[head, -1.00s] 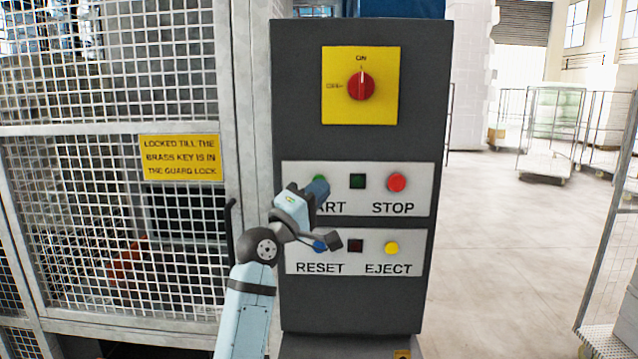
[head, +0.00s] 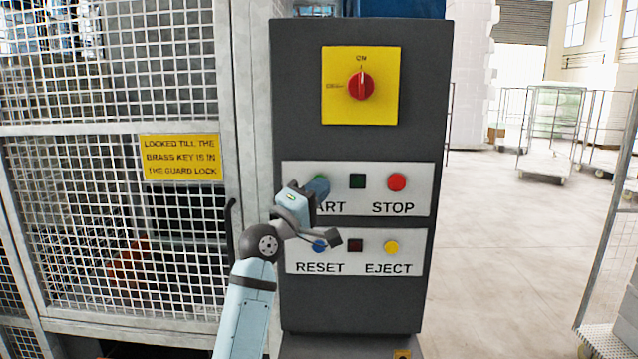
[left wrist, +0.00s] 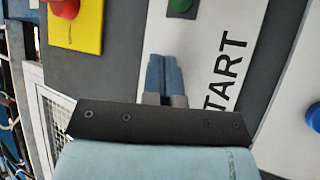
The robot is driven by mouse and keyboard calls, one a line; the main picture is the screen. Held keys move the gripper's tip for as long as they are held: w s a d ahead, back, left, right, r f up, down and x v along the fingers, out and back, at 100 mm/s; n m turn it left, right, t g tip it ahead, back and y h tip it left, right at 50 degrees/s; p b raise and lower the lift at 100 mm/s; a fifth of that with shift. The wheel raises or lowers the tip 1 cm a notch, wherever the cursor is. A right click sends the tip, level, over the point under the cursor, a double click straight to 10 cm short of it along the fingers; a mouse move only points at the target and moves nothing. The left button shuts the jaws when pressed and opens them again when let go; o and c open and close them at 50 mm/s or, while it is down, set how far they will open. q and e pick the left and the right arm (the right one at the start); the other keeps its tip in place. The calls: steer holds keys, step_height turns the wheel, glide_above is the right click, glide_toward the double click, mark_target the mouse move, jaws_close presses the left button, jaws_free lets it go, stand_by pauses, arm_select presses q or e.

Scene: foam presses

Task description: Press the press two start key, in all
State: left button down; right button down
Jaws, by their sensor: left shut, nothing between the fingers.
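The dark press control box shows a white panel (head: 425,175) with START and STOP lettering. The green start key (head: 319,177) is mostly hidden behind my left gripper in the head view; in the left wrist view the green key (left wrist: 183,7) shows at the top edge. My left gripper (head: 322,186) is in front of the key's place, shut and empty. In the left wrist view its blue fingertips (left wrist: 163,57) point at the panel beside the START lettering, and appear apart from the key. Contact cannot be told. My right gripper is out of view.
A red stop key (head: 397,182), dark green lamp (head: 357,181), blue reset key (head: 320,246), dark red lamp (head: 355,246) and yellow eject key (head: 391,248) are close by. A red rotary switch (head: 361,86) sits above. A mesh guard (head: 120,130) stands left; floor is open right.

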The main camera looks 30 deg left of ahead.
arm_select(q)
steer(key=shift+w+a, duration=0.1)
steer(key=shift+w, duration=0.1)
steer(key=shift+s, duration=0.15)
stand_by(0.4)
steer(key=shift+s+d+p, duration=0.4)
steer(key=shift+s, duration=0.2)
steer(key=s+d, duration=0.1)
steer(key=s+p, duration=0.1)
steer(key=s+d+p, duration=0.1)
steer(key=s, duration=0.1)
steer(key=shift+s+d, duration=0.1)
steer(key=shift+d, duration=0.25)
stand_by(0.6)
